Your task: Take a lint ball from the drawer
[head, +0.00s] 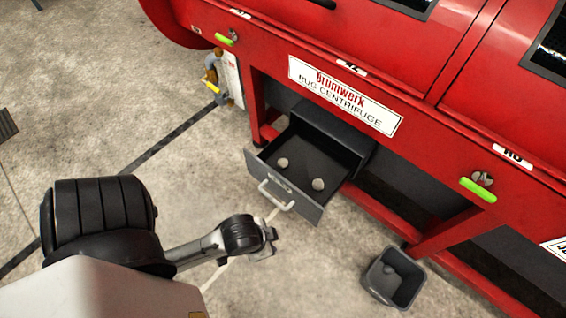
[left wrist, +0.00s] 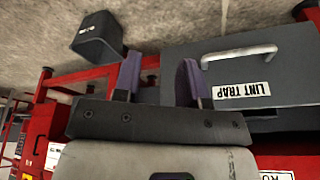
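The grey drawer (head: 310,206) is pulled out beneath the red machine, and its open top faces me. Two pale grey lint balls lie inside it, one at the left (head: 282,162) and one toward the front right (head: 318,184). My left gripper (head: 268,240) is outside the drawer, near the front handle (head: 277,196), low in the head view. In the left wrist view its two purple fingers (left wrist: 160,82) are apart with nothing between them. That view shows the drawer front (left wrist: 285,75) with an upside-down LINT TRAP label. My right gripper is not in view.
A small dark bin (head: 393,280) stands on the floor right of the drawer, with a greyish lump inside. The red rug centrifuge (head: 400,90) rises behind the drawer. The concrete floor (head: 110,130) at left is mostly open.

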